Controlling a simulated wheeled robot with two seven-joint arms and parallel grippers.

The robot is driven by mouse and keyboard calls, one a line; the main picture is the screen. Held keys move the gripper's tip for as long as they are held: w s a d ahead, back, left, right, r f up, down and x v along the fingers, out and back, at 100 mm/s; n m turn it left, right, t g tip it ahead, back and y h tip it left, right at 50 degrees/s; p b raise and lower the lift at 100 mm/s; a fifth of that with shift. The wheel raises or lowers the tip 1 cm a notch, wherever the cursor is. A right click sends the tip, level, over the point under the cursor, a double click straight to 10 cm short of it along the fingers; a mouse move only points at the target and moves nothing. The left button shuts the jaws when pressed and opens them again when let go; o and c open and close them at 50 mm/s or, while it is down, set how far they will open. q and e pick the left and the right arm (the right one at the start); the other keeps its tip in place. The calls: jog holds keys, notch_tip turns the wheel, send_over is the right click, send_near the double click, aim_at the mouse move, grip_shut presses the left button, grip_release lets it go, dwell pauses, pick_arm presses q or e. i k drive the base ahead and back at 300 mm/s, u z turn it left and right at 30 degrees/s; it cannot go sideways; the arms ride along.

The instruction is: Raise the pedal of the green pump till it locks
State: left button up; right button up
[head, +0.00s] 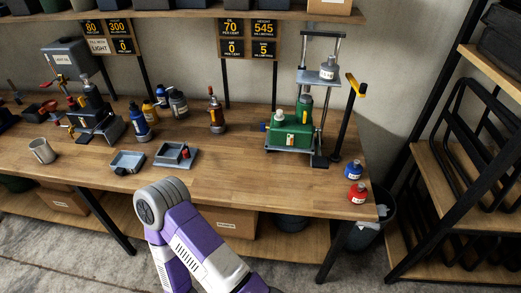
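The green pump (291,132) stands on the right part of the wooden bench, with a grey metal frame behind it. A black lever (345,118) with a yellow end (355,86) rises at its right side. A small dark plate (320,161) lies low at the pump's front right; I cannot tell whether this plate or the lever is the pedal. A purple and white arm of mine shows at the bottom, in front of the bench. Neither gripper is in view.
Grey trays (176,155), a mug (42,150) and several bottles stand to the left. A black rack (455,165) is at the right. The front middle of the bench (250,185) is clear.

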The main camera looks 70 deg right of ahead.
aim_at(320, 162)
jog(key=u, duration=0.25)
jog(key=k, duration=1)
jog(key=z, duration=1.25)
